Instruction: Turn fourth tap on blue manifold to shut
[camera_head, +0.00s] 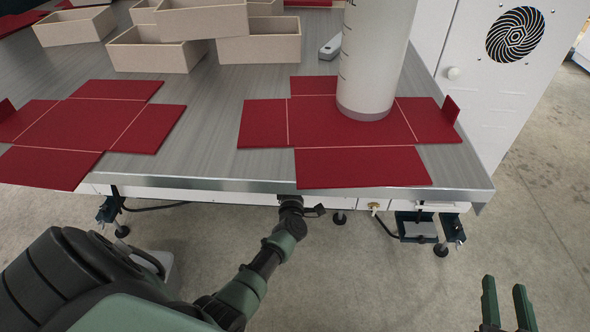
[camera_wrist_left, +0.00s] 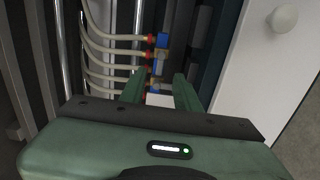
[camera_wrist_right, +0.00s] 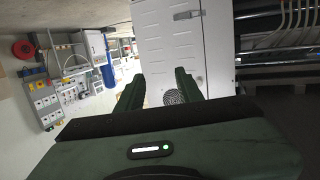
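The manifold (camera_wrist_left: 162,42) shows in the left wrist view as an upright row of blue and brass parts with red rings, pale hoses joining from the left. Its lower part is partly hidden behind my left gripper (camera_wrist_left: 158,88), so I cannot single out the fourth tap or tell its position. The left gripper is open, its fingers apart just in front of the manifold's lower part; contact cannot be told. In the head view my left arm reaches under the table's front edge and its gripper is hidden. My right gripper (camera_head: 507,290) is open and empty, right of the table.
The table (camera_head: 215,105) carries red flat box blanks (camera_head: 362,167), pale open boxes (camera_head: 150,52) and a white column (camera_head: 375,60). A white cabinet (camera_head: 490,90) stands at the right. In the left wrist view a white panel with a round knob (camera_wrist_left: 284,18) flanks the manifold.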

